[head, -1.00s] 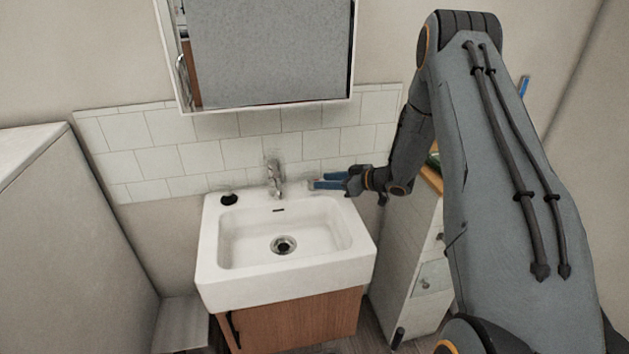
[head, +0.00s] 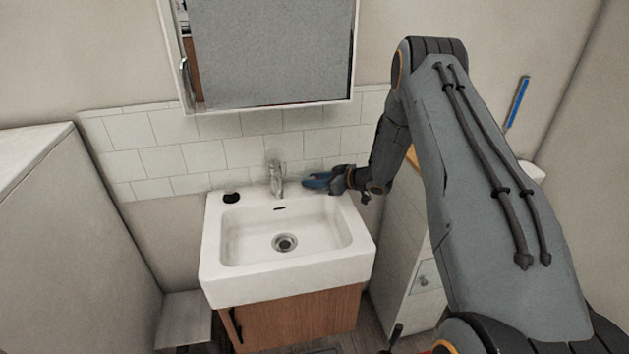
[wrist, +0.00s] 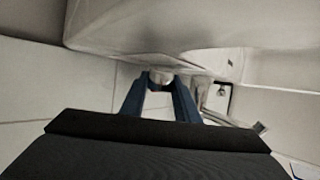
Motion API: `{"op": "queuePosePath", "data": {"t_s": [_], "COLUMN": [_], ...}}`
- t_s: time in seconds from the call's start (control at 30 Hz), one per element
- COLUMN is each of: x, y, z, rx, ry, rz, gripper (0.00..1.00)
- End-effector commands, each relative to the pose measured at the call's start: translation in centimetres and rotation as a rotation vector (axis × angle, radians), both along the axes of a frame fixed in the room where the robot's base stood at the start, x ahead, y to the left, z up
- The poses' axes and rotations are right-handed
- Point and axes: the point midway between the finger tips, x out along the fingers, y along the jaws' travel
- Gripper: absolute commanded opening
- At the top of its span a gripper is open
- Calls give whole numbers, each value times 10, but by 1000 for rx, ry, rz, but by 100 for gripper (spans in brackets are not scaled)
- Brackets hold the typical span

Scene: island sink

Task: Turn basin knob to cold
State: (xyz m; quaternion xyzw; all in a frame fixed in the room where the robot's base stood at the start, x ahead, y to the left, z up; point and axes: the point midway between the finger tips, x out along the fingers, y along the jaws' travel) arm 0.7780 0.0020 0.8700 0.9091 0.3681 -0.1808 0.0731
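The chrome basin tap (head: 276,178) stands upright at the back middle of the white sink (head: 212,262) in the head view. Its knob is too small for me to tell which way it is turned. My gripper (head: 308,182), with blue fingers, is just right of the tap, low over the sink's back right corner, and points left. In the wrist view my gripper (wrist: 162,80) has its fingers apart.
A dark round object (head: 231,197) sits on the sink's back left corner. A tiled wall (head: 160,160) is close behind the tap, with a mirror cabinet (head: 270,50) above. A narrow cabinet (head: 404,240) stands right of the sink. The bowl is clear.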

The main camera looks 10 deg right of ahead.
Motion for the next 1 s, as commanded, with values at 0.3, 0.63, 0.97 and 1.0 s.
{"op": "queuePosePath", "data": {"t_s": [0.3, 0.63, 0.97, 1.0], "x": [0, -1, 0, 0], "y": [0, 2, 4, 4], "z": [0, -1, -2, -2], "rx": [-1, -1, -2, -2], "ry": [2, 3, 2, 2], "rz": [-61, -294, -602, -638], "gripper": [6, 6, 6, 6]}}
